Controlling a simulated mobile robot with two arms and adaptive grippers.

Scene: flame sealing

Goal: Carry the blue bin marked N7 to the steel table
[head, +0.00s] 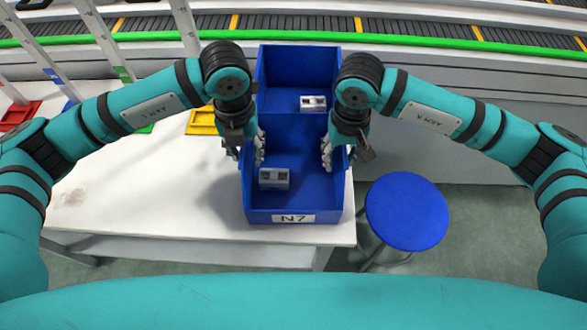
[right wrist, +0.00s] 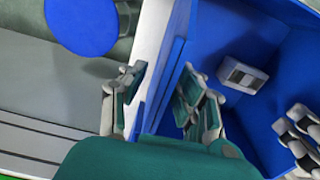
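The blue bin marked N7 (head: 290,217) stands on the white table near its right end, with its label facing me. A small grey box (head: 274,178) lies inside it; both also show in the right wrist view, the bin (right wrist: 262,120) and the box (right wrist: 243,76). My left gripper (head: 246,153) is at the bin's left wall, its fingers apart on either side of the rim. My right gripper (head: 344,155) straddles the right wall; in the right wrist view it (right wrist: 160,100) is open, with a gap between outer finger and wall. I cannot identify a steel table.
Another blue bin (head: 297,52) with a grey box (head: 313,103) adjoins behind. A blue round stool (head: 407,212) stands right of the white table (head: 130,205). A yellow tray (head: 200,122) lies to the left. A conveyor (head: 300,22) with a green edge crosses the back.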

